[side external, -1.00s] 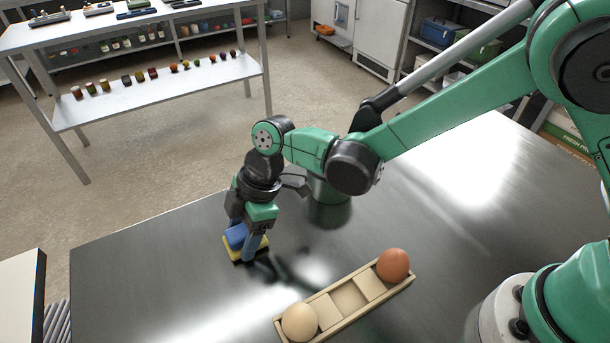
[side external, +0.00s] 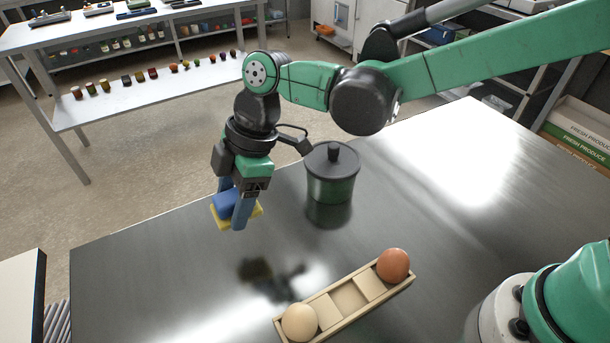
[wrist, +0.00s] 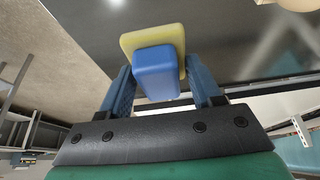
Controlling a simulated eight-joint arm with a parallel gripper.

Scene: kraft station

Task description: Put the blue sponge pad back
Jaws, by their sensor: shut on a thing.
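My gripper (side external: 238,207) is shut on a sponge pad with a blue block (side external: 226,203) on top of a yellow base (side external: 220,221). It holds the pad in the air above the left part of the metal table, with a dark reflection below. In the wrist view the blue block (wrist: 156,72) sits between the two blue fingers, with the yellow part (wrist: 150,40) beyond it.
A dark lidded canister (side external: 331,174) stands behind, right of my gripper. The table (side external: 160,270) is bare at left.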

